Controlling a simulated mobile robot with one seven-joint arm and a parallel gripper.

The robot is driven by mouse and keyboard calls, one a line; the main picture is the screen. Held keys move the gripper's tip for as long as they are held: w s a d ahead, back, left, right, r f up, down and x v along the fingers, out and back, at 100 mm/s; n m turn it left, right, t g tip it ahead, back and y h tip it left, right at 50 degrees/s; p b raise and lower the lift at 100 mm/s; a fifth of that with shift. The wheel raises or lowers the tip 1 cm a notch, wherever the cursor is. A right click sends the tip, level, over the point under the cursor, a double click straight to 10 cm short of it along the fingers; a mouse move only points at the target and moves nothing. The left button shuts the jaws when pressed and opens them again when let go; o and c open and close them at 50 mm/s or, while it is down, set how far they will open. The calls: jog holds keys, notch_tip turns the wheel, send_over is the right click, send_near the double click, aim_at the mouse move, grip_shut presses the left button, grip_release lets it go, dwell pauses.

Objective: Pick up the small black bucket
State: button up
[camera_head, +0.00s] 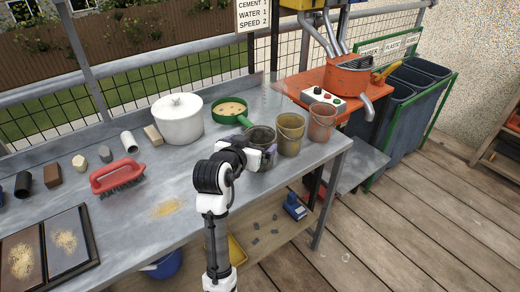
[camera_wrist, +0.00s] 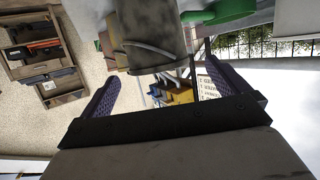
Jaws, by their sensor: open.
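The small black bucket (camera_head: 262,134) stands upright on the grey metal bench, at the left end of a row of buckets. My gripper (camera_head: 260,152) is open at the bucket's near side, low against its body, and hides its lower part. In the wrist view the dark bucket (camera_wrist: 155,25) appears upside down, ahead of and between the open fingers (camera_wrist: 160,88), with its wire handle showing. I cannot tell whether the fingers touch it.
An olive bucket (camera_head: 291,135) and a brown bucket (camera_head: 321,123) stand close on the right. A green sieve (camera_head: 230,110) and a white pot (camera_head: 178,120) are behind and to the left. A red brush (camera_head: 117,176) lies further left.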

aim_at(265, 134)
jog(key=p+x, duration=0.1)
jog(key=x, duration=0.2)
jog(key=p+x, duration=0.1)
jog(key=x, duration=0.1)
jog(key=shift+w+d, duration=0.3)
jog(key=shift+d, duration=0.05)
jog(key=shift+w+d+f, duration=0.2)
jog(key=shift+w+f, duration=0.15)
jog(key=shift+w, duration=0.1)
jog(key=c, duration=1.1)
